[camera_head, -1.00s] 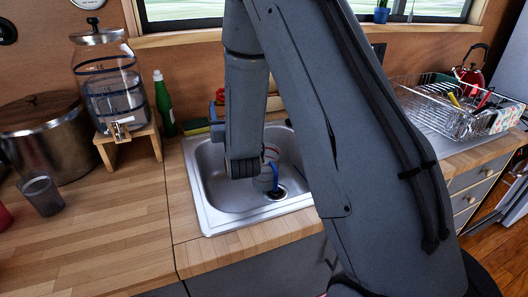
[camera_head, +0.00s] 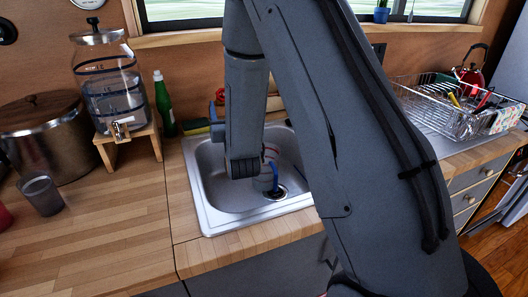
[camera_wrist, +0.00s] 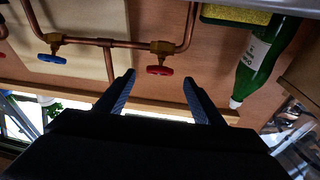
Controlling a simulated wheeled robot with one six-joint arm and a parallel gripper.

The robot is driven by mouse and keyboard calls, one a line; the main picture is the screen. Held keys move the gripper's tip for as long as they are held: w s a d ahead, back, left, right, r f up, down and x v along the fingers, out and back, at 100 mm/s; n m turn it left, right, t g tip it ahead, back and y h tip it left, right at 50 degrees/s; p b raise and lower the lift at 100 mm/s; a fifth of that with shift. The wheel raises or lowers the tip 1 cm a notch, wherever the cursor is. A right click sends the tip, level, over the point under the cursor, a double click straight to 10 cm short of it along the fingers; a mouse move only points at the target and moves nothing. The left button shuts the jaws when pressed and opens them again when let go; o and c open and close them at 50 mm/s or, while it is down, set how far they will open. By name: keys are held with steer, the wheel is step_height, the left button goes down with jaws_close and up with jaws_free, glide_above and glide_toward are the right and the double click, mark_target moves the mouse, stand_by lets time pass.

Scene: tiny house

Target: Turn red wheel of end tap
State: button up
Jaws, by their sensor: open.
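In the wrist view, a red wheel (camera_wrist: 160,70) sits on a brass tap (camera_wrist: 162,47) at the end of a copper pipe (camera_wrist: 110,42). My gripper (camera_wrist: 158,79) is open and empty. Its two black fingers point at the wall, and the red wheel appears between the fingertips in the picture. I cannot tell how far the wheel is beyond the tips, and no contact shows. A blue wheel (camera_wrist: 52,60) is on another tap to the left. In the head view my arm covers most of the taps and my fingers.
A green bottle (camera_wrist: 262,60) and a yellow-green sponge (camera_wrist: 235,15) are right of the taps in the wrist view. In the head view my arm hangs over the sink (camera_head: 222,200). A water dispenser (camera_head: 110,90) stands left, a dish rack (camera_head: 455,105) right.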

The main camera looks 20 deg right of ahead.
mark_target(222, 93)
stand_by(0.4)
steer(key=w+n+y, duration=0.1)
steer(key=w+d+r+n+y+p, duration=0.1)
steer(key=n+y, duration=0.1)
steer(key=shift+w+r+g, duration=0.25)
steer(key=shift+r+g, duration=0.05)
steer(key=shift+g, duration=0.1)
steer(key=w+p, duration=0.1)
steer(key=w, duration=0.1)
steer(key=w+n+y+p, duration=0.1)
steer(key=w, duration=0.2)
steer(key=w+n+g+p, duration=0.1)
steer(key=w, duration=0.2)
steer(key=shift+w+a+y, duration=0.25)
steer(key=shift+a+y, duration=0.15)
steer(key=c, duration=1)
